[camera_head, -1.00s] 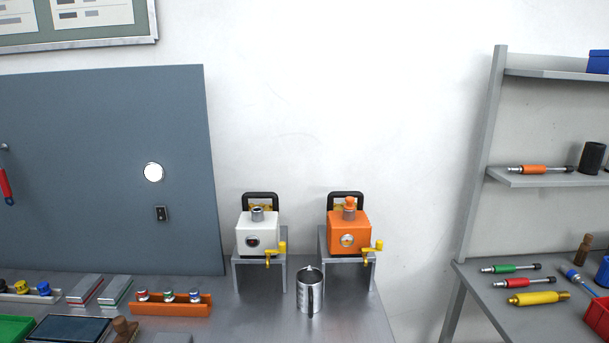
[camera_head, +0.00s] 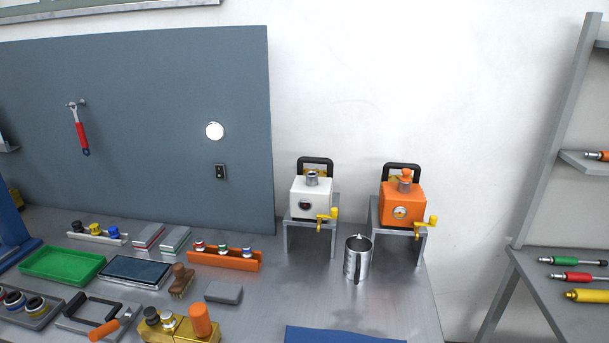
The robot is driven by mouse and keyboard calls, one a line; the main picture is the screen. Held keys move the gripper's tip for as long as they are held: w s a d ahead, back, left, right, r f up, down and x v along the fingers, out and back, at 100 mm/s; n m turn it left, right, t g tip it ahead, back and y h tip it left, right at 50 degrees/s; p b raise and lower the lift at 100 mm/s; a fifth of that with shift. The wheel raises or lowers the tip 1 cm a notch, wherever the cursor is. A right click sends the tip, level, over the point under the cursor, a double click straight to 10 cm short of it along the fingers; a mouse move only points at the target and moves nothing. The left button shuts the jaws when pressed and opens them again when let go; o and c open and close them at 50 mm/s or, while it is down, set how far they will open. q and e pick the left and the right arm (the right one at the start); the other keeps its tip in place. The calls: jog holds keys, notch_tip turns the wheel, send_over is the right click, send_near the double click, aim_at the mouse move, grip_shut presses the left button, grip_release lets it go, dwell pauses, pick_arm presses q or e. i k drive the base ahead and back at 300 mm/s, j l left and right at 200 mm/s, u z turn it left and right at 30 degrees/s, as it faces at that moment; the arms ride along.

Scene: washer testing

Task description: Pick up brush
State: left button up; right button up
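A small brush (camera_head: 181,281) with a brown wooden handle and pale bristles stands on the grey metal table (camera_head: 300,290). It is just right of a dark-screened tablet-like panel (camera_head: 134,271) and left of a small grey block (camera_head: 223,292). Its bristles point down toward the table top. Neither of my grippers shows in the head view, so their state and their distance from the brush are hidden.
An orange rack (camera_head: 224,260) stands behind the brush. A green tray (camera_head: 63,266) lies to the left. A brass block (camera_head: 180,331) with an orange knob is in front. A metal jug (camera_head: 357,259) and two box-shaped units on stands are to the right.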

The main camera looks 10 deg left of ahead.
aim_at(184, 276)
jog(key=l+u, duration=0.1)
jog(key=u, duration=0.3)
jog(key=l+u, duration=0.1)
jog(key=u, duration=0.35)
jog(key=i+l+u, duration=0.1)
jog(key=u, duration=0.3)
